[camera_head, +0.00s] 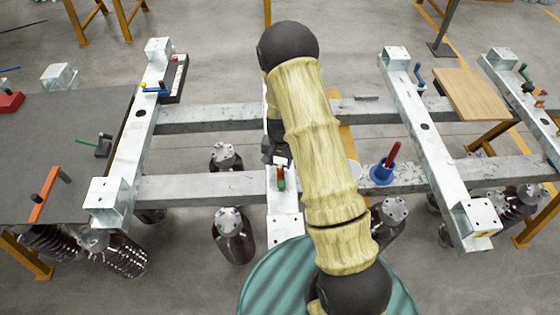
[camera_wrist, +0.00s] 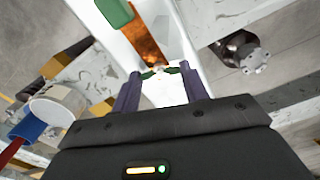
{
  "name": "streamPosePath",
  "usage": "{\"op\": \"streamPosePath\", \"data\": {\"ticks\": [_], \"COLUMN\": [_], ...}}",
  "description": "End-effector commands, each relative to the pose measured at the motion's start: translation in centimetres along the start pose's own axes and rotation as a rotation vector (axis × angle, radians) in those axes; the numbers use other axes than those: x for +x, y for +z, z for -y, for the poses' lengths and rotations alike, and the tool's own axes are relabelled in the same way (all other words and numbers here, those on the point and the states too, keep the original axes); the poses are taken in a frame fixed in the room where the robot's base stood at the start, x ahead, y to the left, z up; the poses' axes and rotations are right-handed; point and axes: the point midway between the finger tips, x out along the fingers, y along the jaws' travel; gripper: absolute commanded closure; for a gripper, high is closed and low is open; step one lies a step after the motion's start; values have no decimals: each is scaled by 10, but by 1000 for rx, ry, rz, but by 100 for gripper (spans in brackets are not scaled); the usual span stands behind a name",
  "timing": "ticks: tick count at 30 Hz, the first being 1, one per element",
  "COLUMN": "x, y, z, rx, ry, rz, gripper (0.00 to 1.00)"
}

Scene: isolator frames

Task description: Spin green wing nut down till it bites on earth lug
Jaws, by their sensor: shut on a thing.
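The green wing nut (camera_wrist: 160,70) shows in the wrist view, its two small wings spread between my fingertips. My gripper (camera_wrist: 160,72) is shut on it, one dark finger at each wing. A pale stud end seems to show at its middle. A copper-orange strip (camera_wrist: 146,38), perhaps the earth lug, runs up from the nut on the white beam. Whether the nut touches the strip is not clear. In the head view my gripper (camera_head: 275,152) is at the middle crossbeam, partly hidden by my arm, and the nut cannot be made out.
A green block (camera_wrist: 115,12) lies beside the strip; the head view also shows a small green piece (camera_head: 281,184). A blue holder with a red handle (camera_head: 383,172) and a white cup (camera_wrist: 58,103) stand close by. Dark insulators (camera_head: 232,235) hang below the frame.

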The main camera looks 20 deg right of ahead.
Motion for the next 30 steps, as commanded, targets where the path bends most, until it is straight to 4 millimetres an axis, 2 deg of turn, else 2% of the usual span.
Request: {"op": "streamPosePath", "data": {"ticks": [30], "x": [-4], "y": [-2], "z": [2], "rx": [962], "ry": [-5], "rz": [-4], "gripper": [79]}}
